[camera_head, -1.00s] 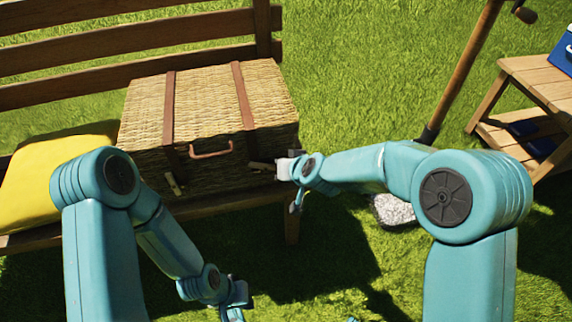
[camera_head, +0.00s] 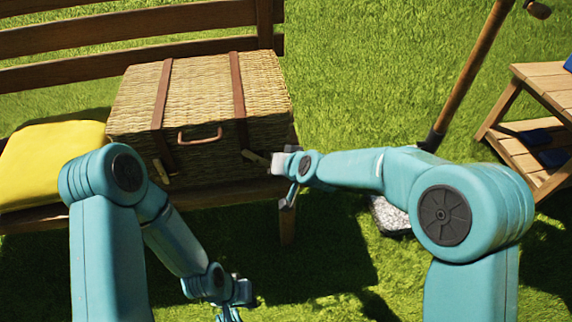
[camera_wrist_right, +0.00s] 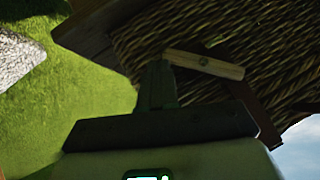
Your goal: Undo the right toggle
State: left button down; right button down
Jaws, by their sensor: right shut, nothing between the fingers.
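The wicker hamper (camera_head: 205,100) is closed on the bench, with brown straps and a front handle. The right toggle (camera_head: 256,159) is a pale wooden peg at the low end of the right strap. It lies roughly sideways, slightly tilted, and also shows in the right wrist view (camera_wrist_right: 205,64). My right gripper (camera_head: 277,164) is shut and empty at the peg's right end. Its fingers (camera_wrist_right: 157,80) reach the peg's end in the wrist view; I cannot tell if they touch. The left toggle (camera_head: 161,171) hangs steeply. My left gripper (camera_head: 229,311) is low, away from the hamper, its fingers unclear.
A yellow cushion (camera_head: 50,162) lies on the wooden bench (camera_head: 130,45) left of the hamper. A long-handled tool (camera_head: 470,80) stands right, with a pale stony patch (camera_head: 388,215) below it. A wooden step table (camera_head: 545,90) is far right. Open grass lies between.

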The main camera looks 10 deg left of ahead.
pick_arm(q)
jog(key=shift+w+d+f+b, duration=0.1)
jog(key=shift+d+f+b, duration=0.2)
jog(key=shift+d, duration=0.05)
dwell(0.3)
jog(key=shift+r, duration=0.15)
jog(key=shift+a+r+p, duration=0.15)
jog(key=shift+r+p, duration=0.55)
jog(key=shift+p, duration=0.2)
